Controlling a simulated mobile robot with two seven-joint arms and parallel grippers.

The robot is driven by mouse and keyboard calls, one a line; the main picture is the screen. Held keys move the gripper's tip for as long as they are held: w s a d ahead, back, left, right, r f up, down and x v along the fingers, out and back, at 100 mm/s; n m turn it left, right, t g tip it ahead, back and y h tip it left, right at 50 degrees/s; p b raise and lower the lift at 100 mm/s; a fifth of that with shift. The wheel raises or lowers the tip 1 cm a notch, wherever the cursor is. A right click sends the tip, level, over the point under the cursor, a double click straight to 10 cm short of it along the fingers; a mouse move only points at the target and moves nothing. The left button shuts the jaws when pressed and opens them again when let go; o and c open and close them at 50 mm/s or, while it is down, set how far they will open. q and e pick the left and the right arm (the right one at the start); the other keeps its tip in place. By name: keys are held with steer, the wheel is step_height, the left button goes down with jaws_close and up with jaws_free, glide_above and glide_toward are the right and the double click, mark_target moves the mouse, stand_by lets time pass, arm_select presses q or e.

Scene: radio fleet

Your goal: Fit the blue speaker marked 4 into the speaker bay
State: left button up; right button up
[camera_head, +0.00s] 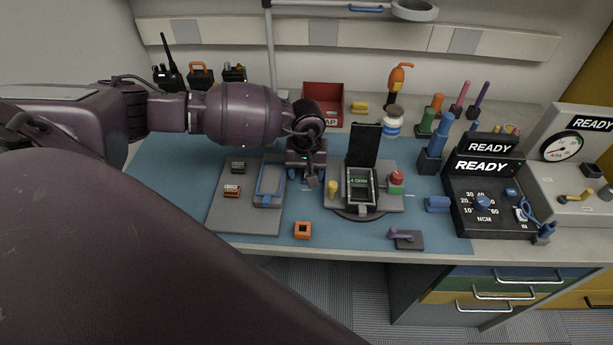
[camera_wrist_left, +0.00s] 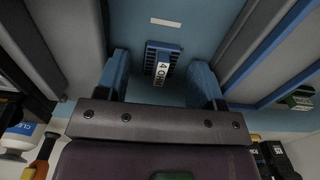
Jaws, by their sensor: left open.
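The blue speaker (camera_wrist_left: 154,50) lies on the blue mat in the left wrist view, its white label reading 4 OHM. My left gripper (camera_wrist_left: 160,78) is open, its two blue fingers on either side of the speaker's line. Whether they reach down to it I cannot tell. In the head view the gripper (camera_head: 309,180) points down between the grey tray and the radio fixture, and hides most or all of the speaker. The open radio case (camera_head: 360,187), with its black lid upright, shows a green label reading 4 OHM. My right gripper is not in view.
The grey tray (camera_head: 226,212) holds a green block (camera_head: 238,167), an orange block (camera_head: 232,191) and a blue-edged frame (camera_head: 269,186). A yellow knob (camera_head: 332,189) and red button (camera_head: 396,179) flank the case. An orange block (camera_head: 303,230) lies in front. Testers (camera_head: 485,201) stand right.

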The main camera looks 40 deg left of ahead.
arm_select(q)
steer(key=shift+c, duration=0.2)
steer(key=c, duration=1)
steer(key=shift+r, duration=0.15)
